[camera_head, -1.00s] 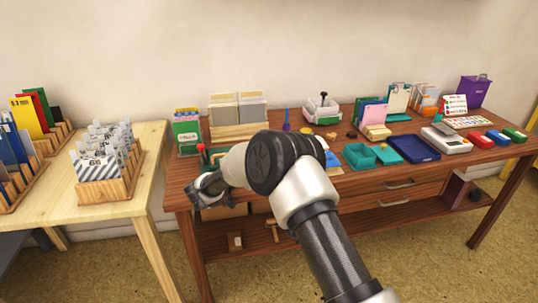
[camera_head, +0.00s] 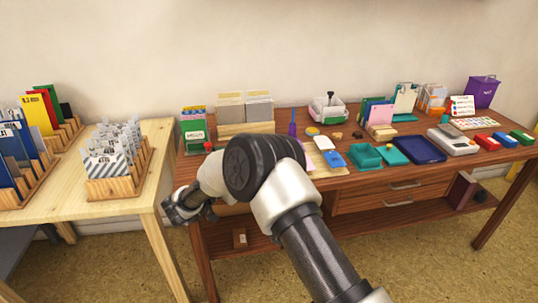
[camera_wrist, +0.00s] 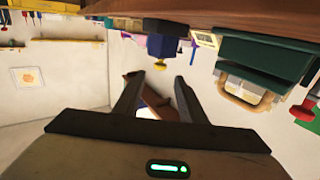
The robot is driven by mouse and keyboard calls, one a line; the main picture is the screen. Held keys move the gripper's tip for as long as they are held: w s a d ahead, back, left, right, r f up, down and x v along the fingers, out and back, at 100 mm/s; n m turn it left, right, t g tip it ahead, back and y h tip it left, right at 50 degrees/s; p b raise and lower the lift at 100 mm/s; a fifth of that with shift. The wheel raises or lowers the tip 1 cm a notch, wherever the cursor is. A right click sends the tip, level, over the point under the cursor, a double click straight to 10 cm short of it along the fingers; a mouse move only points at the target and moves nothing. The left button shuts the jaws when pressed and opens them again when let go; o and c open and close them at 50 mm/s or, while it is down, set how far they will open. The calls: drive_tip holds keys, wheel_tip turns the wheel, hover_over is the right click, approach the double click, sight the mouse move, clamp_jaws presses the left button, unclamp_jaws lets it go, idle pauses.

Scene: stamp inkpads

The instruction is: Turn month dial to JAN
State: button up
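I cannot make out a month dial or any lettering for it in either view. My gripper (camera_head: 180,208) is just off the front left corner of the brown desk (camera_head: 440,169), mostly behind my own wrist in the head view. In the wrist view my gripper (camera_wrist: 159,78) has its two fingers apart with nothing between them. That view looks upside down, with the desk along the top. A small blue object (camera_wrist: 162,46) with a yellow tip is beyond the fingertips, apart from them. A red knob (camera_head: 209,147) shows above my wrist in the head view.
A pale table (camera_head: 160,195) with wooden card racks (camera_head: 118,188) stands left of my gripper. The desk holds a blue tray (camera_head: 419,150), a teal box (camera_head: 365,157), red, blue and green pads (camera_head: 504,139), and a purple bin (camera_head: 483,92). Floor shows between the tables.

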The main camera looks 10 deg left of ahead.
drive_tip(key=p+v, duration=0.1)
drive_tip(key=v, duration=0.8)
drive_tip(key=shift+w, duration=0.1)
drive_tip(key=w+r+n+t+y, duration=0.25)
drive_tip(key=w+r+y, duration=0.35)
drive_tip(key=w+r, duration=0.45)
wheel_tip(320, 180, up, 14)
drive_tip(key=d+n+y, duration=0.1)
drive_tip(key=n+y, duration=0.2)
drive_tip(key=y, duration=0.4)
drive_tip(key=s+d+r+n+g+y, duration=0.3)
drive_tip(key=s+d+n+g, duration=0.1)
drive_tip(key=s+d, duration=0.8)
drive_tip(key=s+d+f+m+g+h, duration=0.1)
drive_tip(key=s+d+f+g, duration=0.15)
drive_tip(key=s+d, duration=0.5)
drive_tip(key=s+d+f+g+h+p, duration=0.15)
drive_tip(key=s+d+f, duration=0.3)
drive_tip(key=s, duration=0.65)
drive_tip(key=s+d+f+m+g+h, duration=0.1)
drive_tip(key=s+d+f+g+h, duration=0.15)
drive_tip(key=s+d, duration=0.5)
wheel_tip(320, 180, up, 24)
drive_tip(key=a+p, duration=0.1)
drive_tip(key=p, duration=2.2)
drive_tip(key=shift+s+a+y, duration=0.3)
drive_tip(key=shift+s, duration=0.05)
